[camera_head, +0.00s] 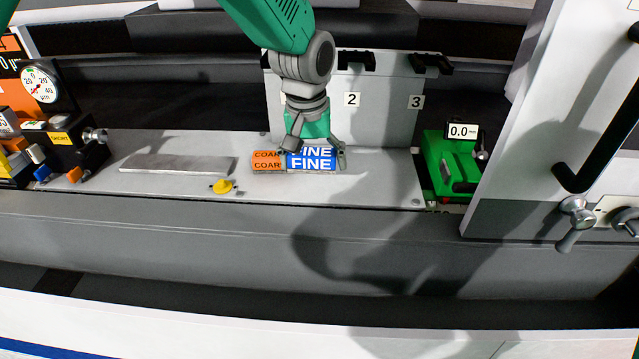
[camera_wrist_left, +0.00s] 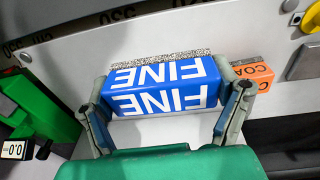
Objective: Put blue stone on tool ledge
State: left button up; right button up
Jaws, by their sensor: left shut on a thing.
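The blue stone (camera_head: 312,160), marked FINE, is at the middle of the grey ledge (camera_head: 378,186) in the head view. It also shows large in the left wrist view (camera_wrist_left: 165,88), with a speckled grey strip along one edge. My left gripper (camera_head: 316,152) reaches down from above. In the left wrist view my left gripper (camera_wrist_left: 168,105) has one finger at each end of the blue stone and is shut on it. I cannot tell whether the stone touches the ledge. My right gripper is not in view.
An orange stone (camera_head: 267,161) marked COARSE is beside the blue stone's left end. A flat grey bar (camera_head: 178,165) and a yellow knob (camera_head: 223,186) are further left. A green gauge (camera_head: 449,165) stands right. An upright panel with numbered hooks (camera_head: 385,105) rises behind.

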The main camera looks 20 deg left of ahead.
aim_at(315, 189)
pick_arm(q)
jog(key=shift+d+f, duration=0.1)
jog(key=shift+f, duration=0.8)
jog(key=f, duration=0.1)
jog(key=d+f, duration=0.1)
jog(key=f, duration=0.1)
jog(key=shift+f, duration=0.25)
jog(key=shift+a, duration=0.35)
jog(key=o, duration=1)
jog(key=shift+a+f, duration=0.1)
jog(key=r, duration=0.4)
jog(key=s+r, duration=0.1)
jog(key=r, duration=0.7)
jog(key=shift+s+r, duration=0.1)
jog(key=shift+s, duration=0.1)
